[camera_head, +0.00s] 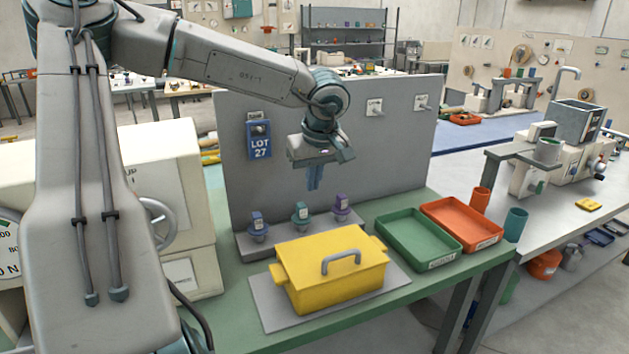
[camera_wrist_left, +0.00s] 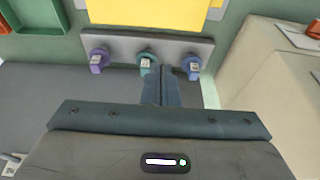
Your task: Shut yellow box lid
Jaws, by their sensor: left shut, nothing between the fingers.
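The yellow box (camera_head: 333,282) stands on a grey mat (camera_head: 267,305) on the green bench, with its lid (camera_head: 328,252) lying over the top and a grey handle (camera_head: 341,259) facing the front. The lid looks down flat; no gap shows. Part of the box (camera_wrist_left: 160,12) also shows at the top of the left wrist view. My left gripper (camera_head: 314,178) is shut and empty, pointing down behind and above the box, near the grey back panel. In the left wrist view its fingers (camera_wrist_left: 171,88) are together. My right gripper is not in view.
A rack with blue, teal and purple knobs (camera_head: 300,212) stands behind the box. A green tray (camera_head: 418,240) and an orange tray (camera_head: 461,223) lie to the right. The upright grey panel (camera_head: 390,150) carries a LOT 27 tag (camera_head: 260,139). A cream machine (camera_head: 180,160) is at left.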

